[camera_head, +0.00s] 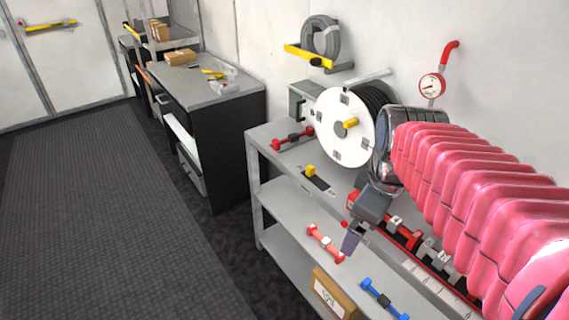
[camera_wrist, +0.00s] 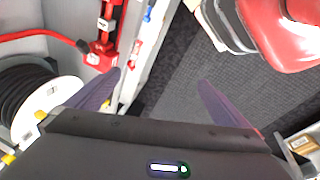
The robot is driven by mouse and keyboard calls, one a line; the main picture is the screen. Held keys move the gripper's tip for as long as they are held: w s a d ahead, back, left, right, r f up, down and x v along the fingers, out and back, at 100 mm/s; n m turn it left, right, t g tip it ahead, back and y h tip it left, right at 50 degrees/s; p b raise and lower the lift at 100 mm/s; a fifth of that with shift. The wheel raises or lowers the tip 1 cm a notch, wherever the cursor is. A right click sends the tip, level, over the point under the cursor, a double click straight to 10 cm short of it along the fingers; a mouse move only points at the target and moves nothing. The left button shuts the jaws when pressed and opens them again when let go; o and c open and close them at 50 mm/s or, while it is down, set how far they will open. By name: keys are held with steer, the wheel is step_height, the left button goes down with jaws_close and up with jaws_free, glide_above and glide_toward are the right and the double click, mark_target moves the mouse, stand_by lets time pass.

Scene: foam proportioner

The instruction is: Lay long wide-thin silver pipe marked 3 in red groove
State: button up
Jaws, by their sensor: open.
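My gripper (camera_head: 352,240) hangs at the front edge of the upper shelf in the head view. In the wrist view its two fingers (camera_wrist: 160,90) are spread, with nothing between them. A silver-grey pipe (camera_head: 440,262) lies on the upper shelf to the right of the gripper, partly hidden by my arm. Its mark cannot be read. A long red-edged strip (camera_head: 428,278), which may be the red groove, runs along the shelf front below it. A red pipe (camera_head: 402,234) with a pale label lies beside the silver one; a red fitting also shows in the wrist view (camera_wrist: 104,48).
A red pipe (camera_head: 325,243), a blue pipe (camera_head: 384,298) and a cardboard box (camera_head: 334,293) are lower down. The dark floor (camera_head: 110,210) at left is clear.

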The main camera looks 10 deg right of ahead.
steer(key=s+a+m+t, duration=0.2)
steer(key=s+a+m, duration=0.3)
steer(key=a, duration=0.5)
steer(key=f+m, duration=0.1)
steer(key=m, duration=0.1)
steer(key=shift+m+t+y, duration=0.3)
steer(key=shift+m+y, duration=0.1)
steer(key=shift+c, duration=0.3)
